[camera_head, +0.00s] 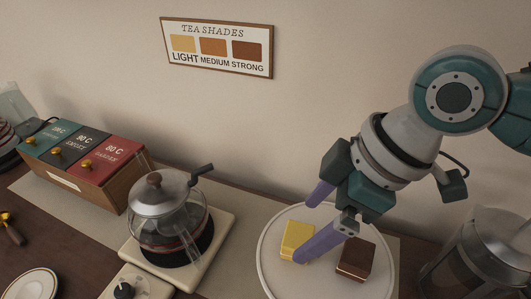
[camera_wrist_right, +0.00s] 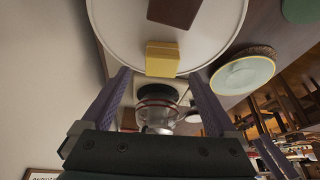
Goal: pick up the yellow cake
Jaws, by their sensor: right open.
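The yellow cake (camera_head: 296,238) is a small block on a round white plate (camera_head: 275,222), left of a brown cake (camera_head: 355,260). In the right wrist view the yellow cake (camera_wrist_right: 162,59) shows between and beyond the fingertips, near the plate's edge. I cannot tell whether a finger touches it. My left gripper is not in view.
A glass teapot (camera_head: 168,222) stands on a cream base left of the plate. A box with several coloured panels (camera_head: 85,160) is farther left. A glass jar (camera_head: 485,255) stands right of the plate. The wall with a tea-shades sign (camera_head: 217,47) is behind.

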